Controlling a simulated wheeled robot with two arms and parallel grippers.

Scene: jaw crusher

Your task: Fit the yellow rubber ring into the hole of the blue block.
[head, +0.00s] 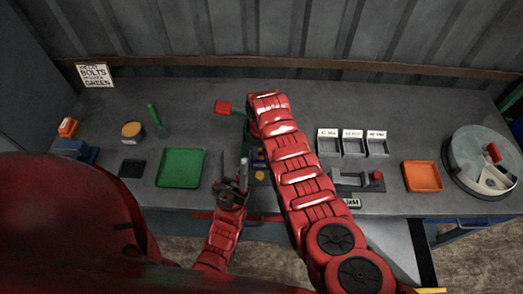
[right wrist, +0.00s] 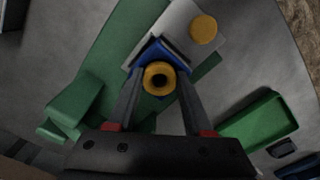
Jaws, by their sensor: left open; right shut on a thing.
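The yellow rubber ring (right wrist: 149,74) shows in the right wrist view between the fingertips of my right gripper (right wrist: 160,85), which is shut on it. The blue block (right wrist: 152,50) is directly behind the ring, on a grey plate (right wrist: 178,24) of a green fixture (right wrist: 112,42). The ring covers the block's middle, so I cannot tell whether it is in the hole or above it. In the head view my right arm hides most of this spot. My left gripper (head: 232,172) is open and empty, just left of the fixture.
A yellow disc (right wrist: 203,28) lies on the plate beside the block. A green tray (head: 181,168) stands left of my left gripper. Small grey bins (head: 353,147), an orange tray (head: 422,176) and a round machine (head: 482,160) stand to the right.

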